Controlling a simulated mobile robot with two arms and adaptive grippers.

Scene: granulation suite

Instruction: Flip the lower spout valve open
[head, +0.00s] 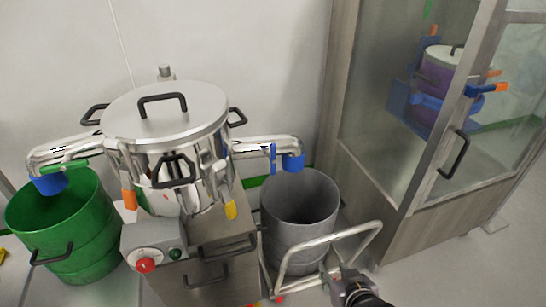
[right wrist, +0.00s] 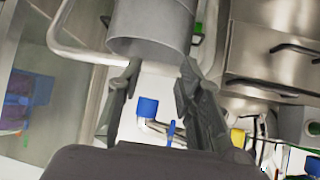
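A steel sifter with a round lid (head: 165,108) has two side spouts. The right spout ends in a blue sleeve (head: 293,162) over the grey bin, with an upright blue lever (head: 273,158) beside it. The left spout ends in another blue sleeve (head: 50,184) over the green bin, with a green lever (head: 66,165). No label shows which is lower. My right gripper (head: 345,280) is at the bottom, in front of the grey bin, apart from the spouts. In the right wrist view it is open and empty (right wrist: 158,72); the blue sleeve (right wrist: 147,106) and blue lever (right wrist: 171,131) show beyond. My left gripper is not in view.
The grey bin (head: 288,215) stands on a trolley with a tubular rail (head: 335,240) near my right gripper. A green bin (head: 72,235) stands left. A control box with a red button (head: 145,265) fronts the sifter. A glazed cabinet (head: 395,110) stands at right.

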